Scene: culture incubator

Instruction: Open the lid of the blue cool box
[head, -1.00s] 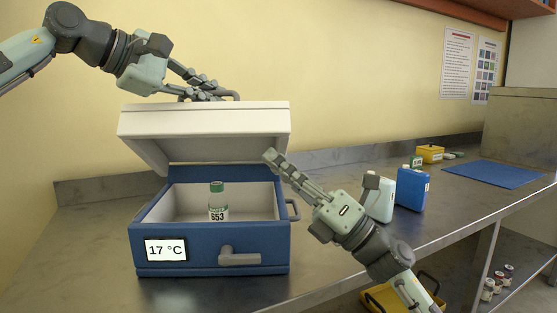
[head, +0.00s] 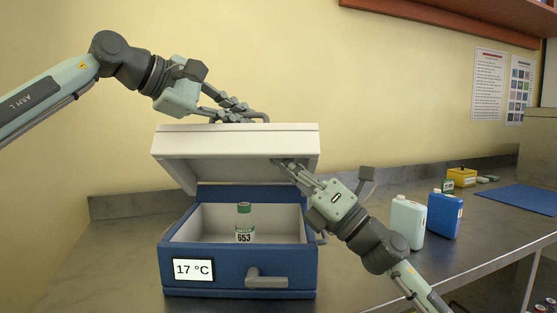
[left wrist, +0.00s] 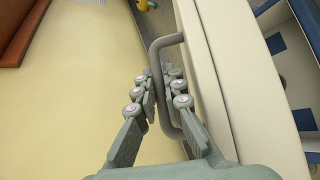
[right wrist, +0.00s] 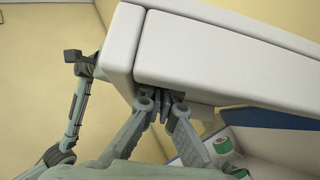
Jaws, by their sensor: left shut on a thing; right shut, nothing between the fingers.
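The blue cool box (head: 225,270) stands on the steel bench with its white lid (head: 235,143) raised and tilted above the open body. A green-capped bottle marked 653 (head: 244,225) stands inside. My left gripper (head: 252,118) is at the top of the lid, shut on the grey lid handle (left wrist: 156,85), as the left wrist view shows. My right gripper (head: 284,164) is shut and empty, its fingertips at the underside of the lid near its right side. In the right wrist view its fingertips (right wrist: 164,102) are partly hidden by the lid edge; I cannot tell whether they touch it.
The box front has a 17 °C display (head: 193,269) and a grey latch handle (head: 268,280). To the right stand a white jug (head: 407,222) and a blue jug (head: 443,214). A yellow bin (head: 461,177) and a blue mat (head: 520,198) lie farther right. The wall is behind the box.

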